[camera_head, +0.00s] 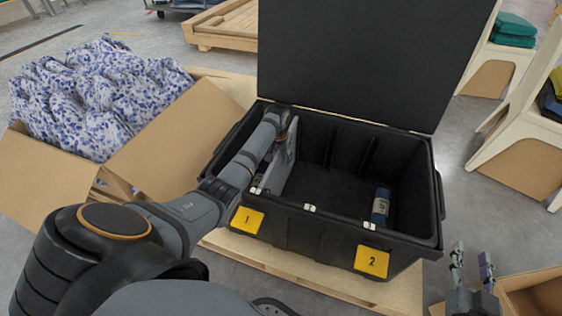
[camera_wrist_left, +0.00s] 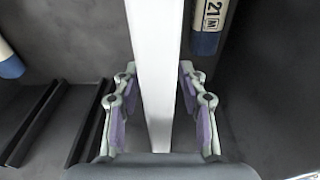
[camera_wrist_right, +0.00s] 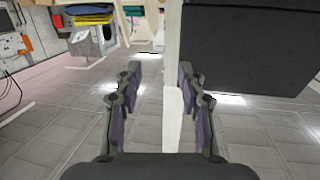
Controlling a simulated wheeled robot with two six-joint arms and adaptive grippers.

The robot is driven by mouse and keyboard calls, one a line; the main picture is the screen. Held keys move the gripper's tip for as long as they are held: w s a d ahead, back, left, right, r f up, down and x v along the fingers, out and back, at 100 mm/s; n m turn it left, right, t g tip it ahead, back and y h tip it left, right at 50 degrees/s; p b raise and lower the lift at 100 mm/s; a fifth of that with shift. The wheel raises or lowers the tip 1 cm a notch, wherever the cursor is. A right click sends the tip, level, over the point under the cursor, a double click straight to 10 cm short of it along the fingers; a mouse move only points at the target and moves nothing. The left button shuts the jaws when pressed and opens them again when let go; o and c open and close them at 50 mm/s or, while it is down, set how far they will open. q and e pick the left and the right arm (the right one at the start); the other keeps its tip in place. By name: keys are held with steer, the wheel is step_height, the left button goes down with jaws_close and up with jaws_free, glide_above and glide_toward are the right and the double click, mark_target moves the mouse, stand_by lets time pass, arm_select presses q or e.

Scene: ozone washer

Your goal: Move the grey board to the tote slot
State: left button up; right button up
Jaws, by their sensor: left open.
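The grey board (camera_head: 281,167) stands on edge inside the black tote (camera_head: 312,223), in its left part near the label 1. My left arm reaches into the tote and my left gripper (camera_wrist_left: 158,75) is at the board's upper end. In the left wrist view the board (camera_wrist_left: 158,40) shows as a pale strip between the two fingers, with a gap on each side, so the gripper is open around it. In the head view this gripper is mostly hidden. My right gripper (camera_head: 472,264) is open and empty, outside the tote at the lower right.
Yellow labels 1 (camera_head: 247,220) and 2 (camera_head: 371,261) mark the tote's front. A dark labelled cylinder (camera_head: 380,207) stands in its right part. The raised black lid (camera_head: 370,60) blocks the back. A cardboard box (camera_head: 50,190) with patterned cloth (camera_head: 95,95) is left.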

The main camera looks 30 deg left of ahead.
arm_select(q)
steer(key=shift+w+f+b, duration=0.1)
steer(key=shift+f+b, duration=0.2)
steer(key=shift+f, duration=0.4)
arm_select(e)
step_height(320, 180, up, 8)
steer(key=t, duration=0.3)
steer(key=shift+w+f, duration=0.2)
steer(key=shift+w, duration=0.15)
arm_select(q)
jaws_close()
